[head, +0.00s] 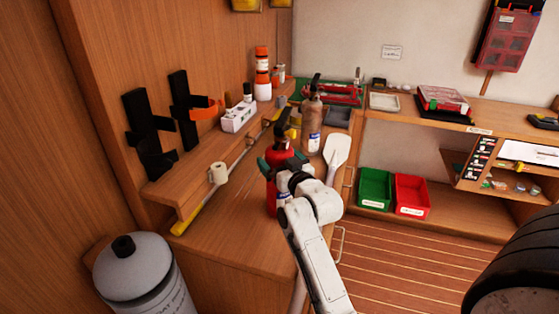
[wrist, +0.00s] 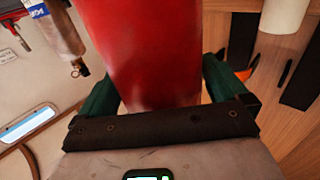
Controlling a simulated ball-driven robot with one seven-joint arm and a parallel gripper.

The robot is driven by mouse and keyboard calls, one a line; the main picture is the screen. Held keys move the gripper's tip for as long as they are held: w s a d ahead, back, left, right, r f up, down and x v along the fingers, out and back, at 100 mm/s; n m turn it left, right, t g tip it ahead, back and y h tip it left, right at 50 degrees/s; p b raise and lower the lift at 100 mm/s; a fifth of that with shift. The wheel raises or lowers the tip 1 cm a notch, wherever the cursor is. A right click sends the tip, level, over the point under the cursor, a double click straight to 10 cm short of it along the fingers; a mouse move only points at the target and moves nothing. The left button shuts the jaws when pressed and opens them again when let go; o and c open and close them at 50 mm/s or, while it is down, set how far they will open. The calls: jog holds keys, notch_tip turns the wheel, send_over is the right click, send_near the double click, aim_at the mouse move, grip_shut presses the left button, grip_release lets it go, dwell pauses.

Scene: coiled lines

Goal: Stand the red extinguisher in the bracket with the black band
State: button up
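The red extinguisher (head: 270,193) is upright over the wooden bench in the head view, its black top showing; I cannot tell whether its base touches the bench. My gripper (head: 283,163) has its green fingers on either side of the body. In the wrist view the red body (wrist: 145,50) fills the space between the fingers (wrist: 160,90), which appear to press on both sides. The bracket with the black band (head: 150,135) is on the wooden wall at left, empty. Beside it is a similar black bracket with an orange band (head: 205,111).
A brown extinguisher (head: 313,125) stands behind the red one, close by. A wooden ledge (head: 190,185) below the brackets holds a white box (head: 239,117). A large grey canister (head: 140,275) stands front left.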

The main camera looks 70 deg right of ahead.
jog(key=shift+r, duration=0.1)
jog(key=b+v, duration=0.1)
jog(key=v, duration=1.1)
jog(key=shift+b, duration=0.35)
